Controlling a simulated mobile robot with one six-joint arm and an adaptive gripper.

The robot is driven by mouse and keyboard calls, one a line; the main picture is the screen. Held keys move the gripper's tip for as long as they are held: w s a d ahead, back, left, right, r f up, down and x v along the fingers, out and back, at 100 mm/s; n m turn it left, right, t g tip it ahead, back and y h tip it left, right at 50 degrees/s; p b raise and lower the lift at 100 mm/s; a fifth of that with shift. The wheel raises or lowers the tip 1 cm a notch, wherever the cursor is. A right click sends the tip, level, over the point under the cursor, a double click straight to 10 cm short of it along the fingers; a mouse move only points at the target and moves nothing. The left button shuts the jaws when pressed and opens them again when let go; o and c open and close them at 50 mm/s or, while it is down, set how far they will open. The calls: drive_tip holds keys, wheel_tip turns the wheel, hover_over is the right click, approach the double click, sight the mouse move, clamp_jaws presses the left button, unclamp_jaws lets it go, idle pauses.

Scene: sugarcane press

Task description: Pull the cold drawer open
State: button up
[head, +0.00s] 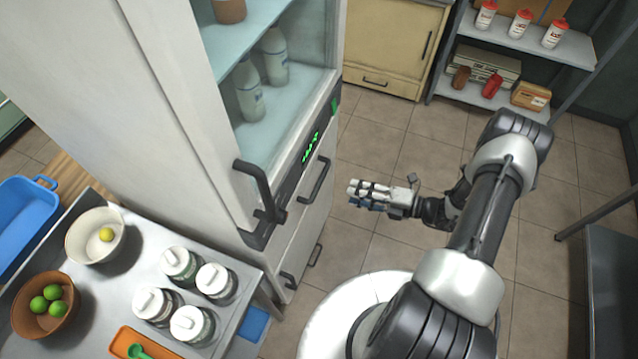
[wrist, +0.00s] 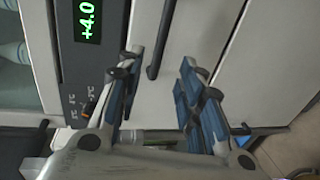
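The cold drawer (head: 312,205) is the pale front below the glass-doored fridge compartment, and it looks flush and shut. Its dark bar handle (head: 318,180) stands out from the front. In the wrist view the handle (wrist: 161,40) lies ahead, lined up with the gap between my fingertips, and the drawer front (wrist: 190,30) is behind it. My gripper (head: 354,193) is open and empty, just right of the handle in the head view and apart from it. The wrist view shows both blue-padded fingers spread (wrist: 158,72).
A green temperature display (head: 310,147) sits above the drawer, beside the large door handle (head: 262,190). Lower handles (head: 315,255) are below. A steel table (head: 110,275) with bowls and jars stands at left. Shelving (head: 560,50) is at back right. Tiled floor (head: 400,140) is clear.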

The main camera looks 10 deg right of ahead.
sight(319, 183)
drive_tip(key=b+x, duration=0.1)
drive_tip(key=x, duration=1.2)
drive_tip(key=shift+b, duration=0.3)
drive_tip(key=shift+c, duration=0.3)
clamp_jaws()
